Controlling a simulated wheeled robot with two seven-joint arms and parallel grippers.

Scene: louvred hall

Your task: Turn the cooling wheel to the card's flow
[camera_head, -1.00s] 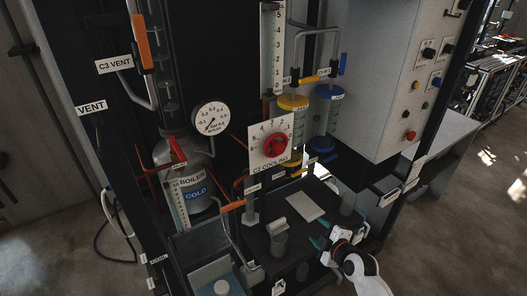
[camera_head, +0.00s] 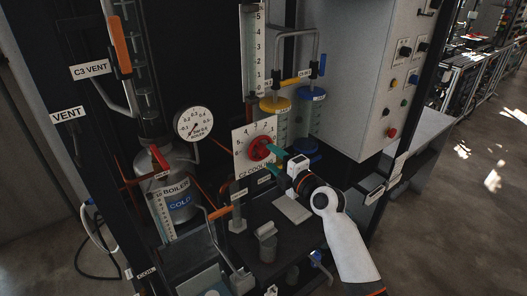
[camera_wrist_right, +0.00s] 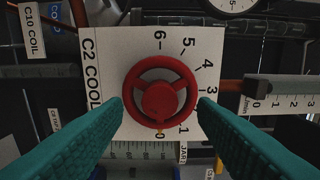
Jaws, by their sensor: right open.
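The red cooling wheel (camera_head: 260,148) sits on a white dial plate (camera_head: 240,136) marked C2 COOLING, numbered up to 6. It faces the right wrist view (camera_wrist_right: 160,72), where the numbers run along the plate's right side. My right gripper (camera_head: 271,160) is open in front of the wheel. Its teal fingers lie on either side of the wheel in the wrist view (camera_wrist_right: 160,108); I cannot tell whether they touch the rim. A pale flat sheet (camera_head: 292,209), possibly the card, lies on the dark bench; no writing is readable. My left gripper is not in view.
A boiler (camera_head: 180,190) with a pressure gauge (camera_head: 193,124) stands left of the dial. Yellow-topped (camera_head: 274,104) and blue-topped (camera_head: 311,93) cylinders stand behind it. A control panel (camera_head: 385,75) is at right.

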